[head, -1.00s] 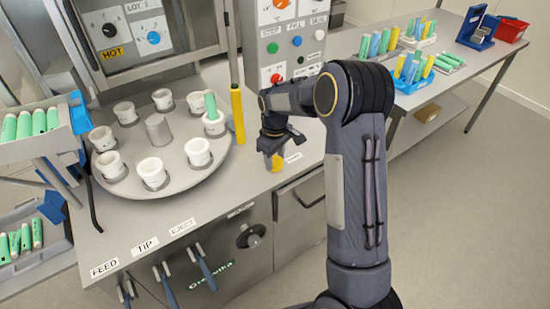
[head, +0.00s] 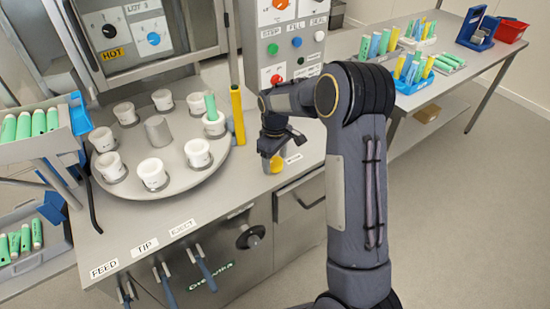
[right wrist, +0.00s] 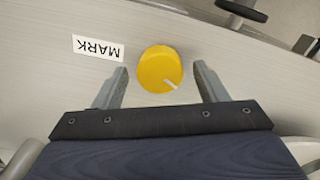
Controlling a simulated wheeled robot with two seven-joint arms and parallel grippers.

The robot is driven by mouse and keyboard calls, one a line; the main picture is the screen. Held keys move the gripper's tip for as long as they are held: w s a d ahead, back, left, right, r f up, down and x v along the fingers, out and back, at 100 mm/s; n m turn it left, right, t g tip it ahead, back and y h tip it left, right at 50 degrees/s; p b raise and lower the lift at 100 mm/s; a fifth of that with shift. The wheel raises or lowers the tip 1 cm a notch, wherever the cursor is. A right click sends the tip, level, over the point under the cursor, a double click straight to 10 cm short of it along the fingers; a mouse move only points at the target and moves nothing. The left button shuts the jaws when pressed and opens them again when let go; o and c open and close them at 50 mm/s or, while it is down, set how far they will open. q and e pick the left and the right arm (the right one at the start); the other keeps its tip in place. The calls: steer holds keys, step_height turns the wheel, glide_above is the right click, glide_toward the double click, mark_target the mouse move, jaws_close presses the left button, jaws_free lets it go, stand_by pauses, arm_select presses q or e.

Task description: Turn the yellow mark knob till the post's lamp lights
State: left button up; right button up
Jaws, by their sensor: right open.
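The yellow mark knob (right wrist: 160,69) sits on the counter beside a MARK label (right wrist: 98,48), with a white pointer line on its face. In the right wrist view my right gripper (right wrist: 161,75) is open, with one finger on each side of the knob and a gap showing at both sides. In the head view the knob (head: 277,165) shows under my right gripper (head: 273,160), partly hidden by it. The yellow post (head: 238,114) stands upright left of the gripper. I cannot tell any lit lamp on it. My left gripper is out of view.
A round turntable (head: 185,178) with several white cups stands left of the post. A grey control panel (head: 291,50) with coloured knobs and buttons rises behind my right gripper. FEED, TIP and EJECT levers (head: 165,278) hang at the counter's front.

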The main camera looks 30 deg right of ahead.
mark_target(275, 162)
step_height(275, 162, up, 8)
steer(key=shift+f+b, duration=0.1)
steer(key=shift+b, duration=0.2)
stand_by(0.5)
steer(key=s+a+r+m+t+y, duration=0.2)
steer(key=s+a+r, duration=0.2)
steer(key=s, duration=0.6)
steer(key=s+a+r+m+t+y, duration=0.1)
steer(key=s+a+r+m+t, duration=0.2)
steer(key=s, duration=0.8)
steer(key=s+a+f+m, duration=0.1)
steer(key=s+a, duration=0.3)
steer(key=s, duration=0.4)
steer(key=shift+a+f+m+t+y, duration=0.3)
steer(key=shift+f+y, duration=0.1)
